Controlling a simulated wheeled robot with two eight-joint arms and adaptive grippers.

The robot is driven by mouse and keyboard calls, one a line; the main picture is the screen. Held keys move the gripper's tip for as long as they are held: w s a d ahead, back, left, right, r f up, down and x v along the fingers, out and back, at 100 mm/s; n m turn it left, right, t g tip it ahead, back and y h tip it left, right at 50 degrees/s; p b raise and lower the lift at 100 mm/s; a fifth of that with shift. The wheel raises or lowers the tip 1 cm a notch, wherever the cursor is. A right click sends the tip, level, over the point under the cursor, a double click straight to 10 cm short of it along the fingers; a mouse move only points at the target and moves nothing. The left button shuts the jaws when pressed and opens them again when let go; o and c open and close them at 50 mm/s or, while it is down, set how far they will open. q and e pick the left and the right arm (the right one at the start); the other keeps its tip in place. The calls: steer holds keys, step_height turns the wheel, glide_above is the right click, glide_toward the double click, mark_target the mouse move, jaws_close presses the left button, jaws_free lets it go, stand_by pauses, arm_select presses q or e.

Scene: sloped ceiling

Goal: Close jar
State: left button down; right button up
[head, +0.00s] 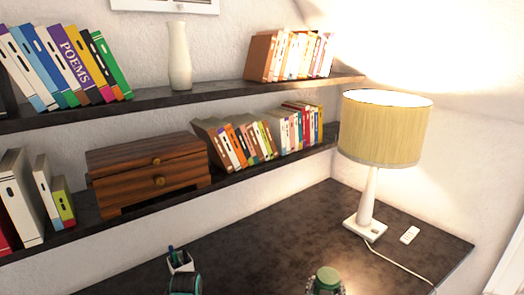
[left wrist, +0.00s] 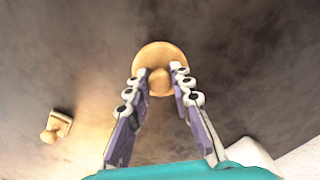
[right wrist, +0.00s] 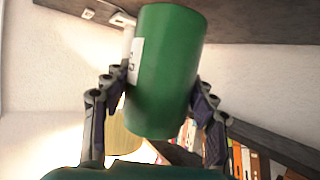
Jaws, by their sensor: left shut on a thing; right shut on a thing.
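A green jar (right wrist: 165,75) with a white label stands between the fingers of my right gripper (right wrist: 162,95), which is shut on its sides. The top of the jar (head: 327,276) also shows at the bottom edge of the head view, with dark fingers around it. A round tan lid (left wrist: 160,54) with a knob is held by my left gripper (left wrist: 160,80), its fingertips on either side of the knob. Dark tabletop lies behind the lid.
Shelves with books and a wooden box (head: 148,172) line the wall. A small tan object (left wrist: 55,126) lies left of the lid.

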arm_select(q)
steer(key=shift+s+d+f+n, duration=0.15)
steer(key=shift+d+n, duration=0.1)
steer(key=shift+n, duration=0.25)
arm_select(e)
steer(key=shift+s+a+r, duration=0.15)
steer(key=shift+s+a, duration=0.2)
steer(key=shift+s, duration=0.05)
steer(key=s+a+r+n+y, duration=0.1)
steer(key=s+a+n+y, duration=0.1)
steer(key=a, duration=0.3)
steer(key=s+a+r+n+t+y, duration=0.1)
steer(key=s+a+n+y, duration=0.1)
steer(key=a, duration=0.3)
steer(key=shift+s+r+n+y, duration=0.15)
steer(key=shift+s+n+y, duration=0.25)
steer(key=shift+y, duration=0.5)
steer(key=shift+w, duration=0.1)
